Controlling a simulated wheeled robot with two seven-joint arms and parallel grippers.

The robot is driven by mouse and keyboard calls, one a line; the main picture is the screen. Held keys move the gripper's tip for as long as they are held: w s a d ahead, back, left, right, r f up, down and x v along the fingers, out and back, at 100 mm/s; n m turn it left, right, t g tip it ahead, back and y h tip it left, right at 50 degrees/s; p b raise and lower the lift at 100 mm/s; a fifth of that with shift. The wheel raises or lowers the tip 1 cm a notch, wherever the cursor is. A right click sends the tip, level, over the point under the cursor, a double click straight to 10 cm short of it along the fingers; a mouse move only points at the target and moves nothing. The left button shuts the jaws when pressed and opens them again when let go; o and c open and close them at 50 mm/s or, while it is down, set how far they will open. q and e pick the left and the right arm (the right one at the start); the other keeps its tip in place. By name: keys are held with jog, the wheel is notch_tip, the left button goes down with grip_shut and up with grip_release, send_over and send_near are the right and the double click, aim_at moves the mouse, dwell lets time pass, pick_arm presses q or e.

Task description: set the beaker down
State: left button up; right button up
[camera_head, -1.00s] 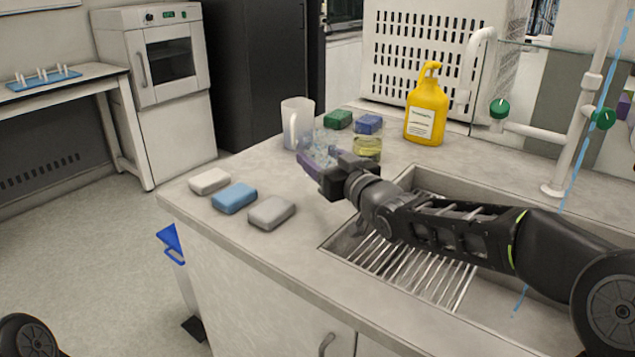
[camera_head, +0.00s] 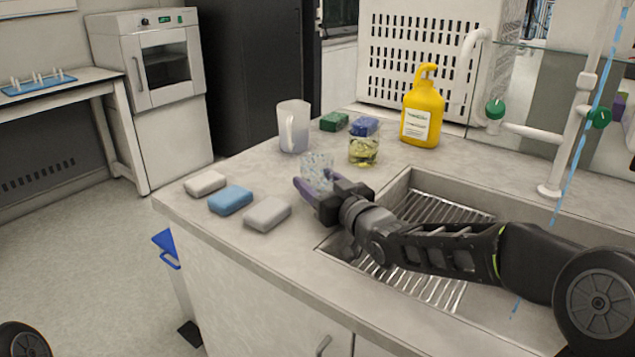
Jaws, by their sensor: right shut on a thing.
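A clear glass beaker (camera_head: 317,166) with a bluish speckled look stands about upright over the counter (camera_head: 240,166), left of the sink. My right gripper (camera_head: 316,188), with purple fingers, is shut on it low down, and its fingers and wrist hide the beaker's base. I cannot tell whether the base touches the counter. My left gripper is not in view.
White, blue and grey sponges (camera_head: 230,200) lie along the front left edge. Behind the beaker stand a white jug (camera_head: 293,128), a glass with yellowish contents (camera_head: 364,149), green and blue sponges and a yellow bottle (camera_head: 422,112). A sink (camera_head: 432,204) is at right.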

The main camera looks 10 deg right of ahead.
aim_at(325, 188)
jog(key=shift+f, duration=0.15)
jog(key=o, duration=1.4)
jog(key=v, duration=0.7)
jog(key=shift+s+d, duration=0.1)
jog(key=shift+s, duration=0.15)
